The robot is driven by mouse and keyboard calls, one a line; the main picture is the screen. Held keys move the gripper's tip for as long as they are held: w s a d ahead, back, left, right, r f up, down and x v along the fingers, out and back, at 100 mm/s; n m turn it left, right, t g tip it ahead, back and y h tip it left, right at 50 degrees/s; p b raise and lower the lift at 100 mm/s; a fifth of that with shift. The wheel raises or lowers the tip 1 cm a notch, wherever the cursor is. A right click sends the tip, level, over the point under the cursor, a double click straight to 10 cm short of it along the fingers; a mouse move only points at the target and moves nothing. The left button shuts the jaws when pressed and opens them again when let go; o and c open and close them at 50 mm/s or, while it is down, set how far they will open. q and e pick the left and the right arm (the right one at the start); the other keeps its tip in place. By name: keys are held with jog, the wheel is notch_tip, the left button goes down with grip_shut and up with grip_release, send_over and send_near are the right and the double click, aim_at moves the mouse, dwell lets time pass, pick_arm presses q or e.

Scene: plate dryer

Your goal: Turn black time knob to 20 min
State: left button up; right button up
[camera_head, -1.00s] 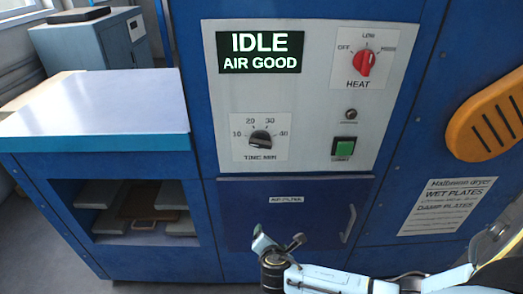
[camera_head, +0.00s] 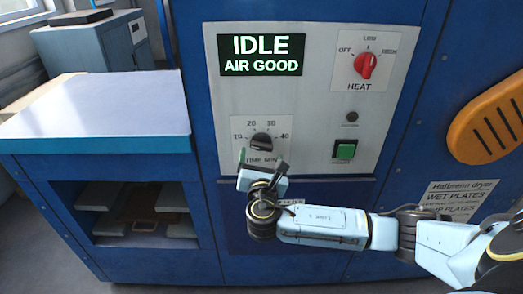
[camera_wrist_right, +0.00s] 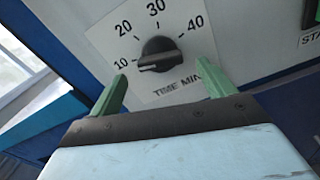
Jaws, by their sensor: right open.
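The black time knob (camera_head: 262,142) sits on the white dial plate marked 10, 20, 30 and 40, low on the left of the grey control panel. In the right wrist view the knob (camera_wrist_right: 159,54) is large, and its pale pointer line aims left, close to the 10 mark. My right gripper (camera_head: 262,160) is open and empty, just below the knob. In the right wrist view its green fingers (camera_wrist_right: 162,76) spread to either side, below the knob and apart from it. My left gripper is not in view.
The display (camera_head: 261,55) reads IDLE, AIR GOOD. A red heat knob (camera_head: 366,65) and a green button (camera_head: 344,151) are on the same panel to the right. An orange vented cover (camera_head: 490,118) protrudes at far right. A pale worktop (camera_head: 95,105) stands at left.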

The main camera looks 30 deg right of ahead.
aim_at(261, 149)
jog(key=shift+x, duration=2.2)
jog(key=shift+c, duration=0.3)
jog(key=c, duration=0.9)
jog(key=shift+m, duration=0.3)
jog(key=shift+m+b, duration=1.2)
jog(key=shift+m, duration=3.3)
